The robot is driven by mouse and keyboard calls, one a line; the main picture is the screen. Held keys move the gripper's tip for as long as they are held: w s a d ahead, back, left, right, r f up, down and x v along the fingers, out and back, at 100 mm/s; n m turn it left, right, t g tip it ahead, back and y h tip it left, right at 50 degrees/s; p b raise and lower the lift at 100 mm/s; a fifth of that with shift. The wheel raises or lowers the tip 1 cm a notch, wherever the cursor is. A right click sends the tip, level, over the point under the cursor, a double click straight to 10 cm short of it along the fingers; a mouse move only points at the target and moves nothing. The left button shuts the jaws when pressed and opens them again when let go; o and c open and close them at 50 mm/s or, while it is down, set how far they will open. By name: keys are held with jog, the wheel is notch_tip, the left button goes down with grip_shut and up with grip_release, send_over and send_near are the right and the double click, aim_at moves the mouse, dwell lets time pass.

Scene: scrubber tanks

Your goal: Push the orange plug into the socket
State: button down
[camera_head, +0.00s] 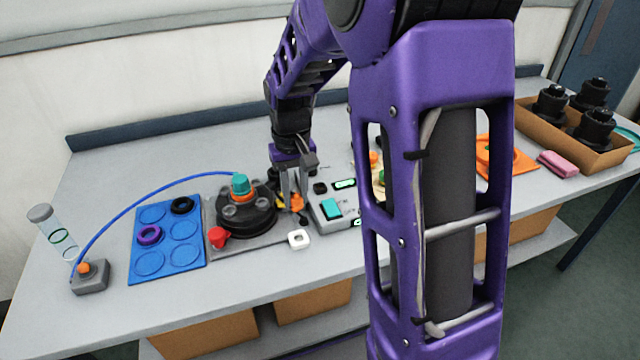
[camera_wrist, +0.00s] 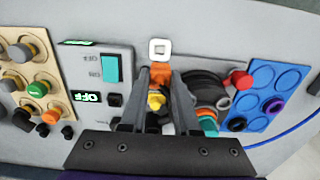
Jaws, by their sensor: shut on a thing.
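My gripper (camera_head: 293,205) is lowered between the black round tank fitting and the grey control box. Its fingers are shut on the orange plug (camera_wrist: 157,74), which shows between the fingertips in the wrist view. In the head view the orange plug (camera_head: 297,202) is partly hidden by the fingers. A yellow piece (camera_wrist: 155,101) shows between the fingers, nearer the palm in the picture. A small white square piece (camera_head: 298,239) with a hole lies in front of the gripper; it also shows in the wrist view (camera_wrist: 160,50). I cannot tell which part is the socket.
The control box (camera_head: 335,221) has a teal switch and lit displays. The tank fitting (camera_head: 247,215) has a teal top and a blue hose. A blue tray (camera_head: 142,262) with rings stands left. A cardboard box (camera_head: 545,125) of black parts stands right. My arm hides the middle bench.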

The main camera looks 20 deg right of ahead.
jog(key=w+d+p, duration=0.1)
jog(key=w+d, duration=0.8)
jog(key=w, duration=0.2)
jog(key=shift+w+d, duration=0.25)
jog(key=shift+w, duration=0.05)
jog(key=shift+f, duration=0.1)
jog(key=shift+f+b, duration=1)
jog(key=shift+f, duration=1.25)
jog(key=shift+f, duration=0.25)
jog(key=shift+f+b, duration=0.4)
jog(key=shift+f, duration=0.4)
jog(key=shift+c, duration=0.4)
grip_release()
jog(key=shift+r, duration=0.1)
